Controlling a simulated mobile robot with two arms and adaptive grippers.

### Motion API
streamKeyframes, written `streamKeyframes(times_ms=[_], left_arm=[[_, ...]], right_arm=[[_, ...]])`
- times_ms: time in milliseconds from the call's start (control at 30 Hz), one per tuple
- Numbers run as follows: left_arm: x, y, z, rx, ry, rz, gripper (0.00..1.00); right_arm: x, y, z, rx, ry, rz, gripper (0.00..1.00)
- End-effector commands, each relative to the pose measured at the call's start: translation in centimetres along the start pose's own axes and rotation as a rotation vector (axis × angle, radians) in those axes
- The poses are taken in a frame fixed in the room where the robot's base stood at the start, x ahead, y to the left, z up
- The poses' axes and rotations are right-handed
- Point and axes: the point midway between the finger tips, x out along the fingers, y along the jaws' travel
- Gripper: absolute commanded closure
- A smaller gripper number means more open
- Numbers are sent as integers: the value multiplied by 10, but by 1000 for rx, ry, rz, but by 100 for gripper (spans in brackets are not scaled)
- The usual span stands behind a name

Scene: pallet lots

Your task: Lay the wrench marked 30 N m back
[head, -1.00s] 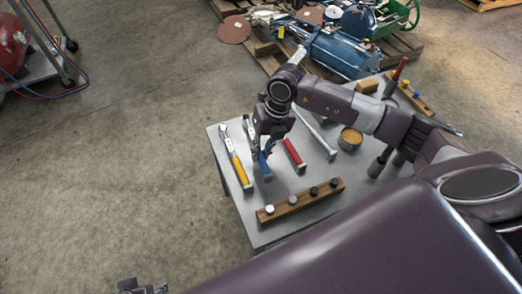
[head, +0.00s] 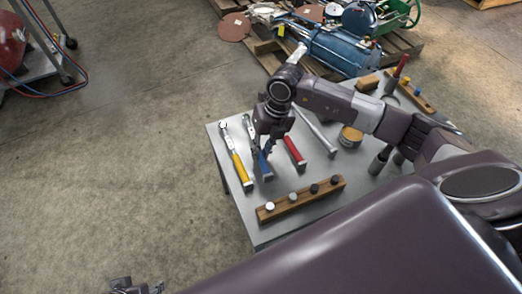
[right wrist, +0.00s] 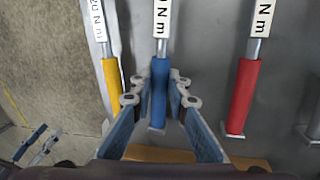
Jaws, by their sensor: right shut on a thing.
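My right gripper (head: 265,147) is shut on the blue handle of a wrench (right wrist: 159,92), seen between the fingers in the right wrist view. Its label there shows "N m"; the number is cut off. In the head view the blue wrench (head: 265,168) is at the table between a yellow-handled wrench (head: 240,168) and a red-handled wrench (head: 294,152). I cannot tell whether it touches the tabletop. The number on the other labels is not readable. My left gripper (head: 136,287) is low at the left, away from the table, its fingers apart.
The grey table (head: 232,203) holds a bare grey wrench (head: 318,134), a wooden block with several knobs (head: 300,199), a round tin (head: 350,137) and dark cylinders. A pallet with a blue tank (head: 340,52) stands behind.

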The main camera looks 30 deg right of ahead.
Motion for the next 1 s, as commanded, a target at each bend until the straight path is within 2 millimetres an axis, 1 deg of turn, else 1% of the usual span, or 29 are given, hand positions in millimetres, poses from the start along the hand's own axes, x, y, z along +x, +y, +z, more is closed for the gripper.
streamKeyframes(times_ms=[200, 400, 433, 600, 867, 1000], left_arm=[[-8, 0, -6, -1, 18, 0, 60], [-8, 0, -4, -1, 12, 0, 60], [-8, 0, -3, -1, 11, 0, 60], [-7, 0, -2, -1, 6, 0, 60], [-6, 0, 1, 2, 2, 1, 60], [-6, 0, 0, 2, 3, 1, 60]], right_arm=[[2, 0, 1, 0, -2, 1, 100], [2, 0, 1, 0, -2, 1, 100], [2, 0, 1, 0, -2, 1, 83], [2, 0, 0, 0, -1, 1, 65], [3, -1, 0, 0, 1, -1, 65], [-7, -1, 1, 1, -2, -1, 65]])
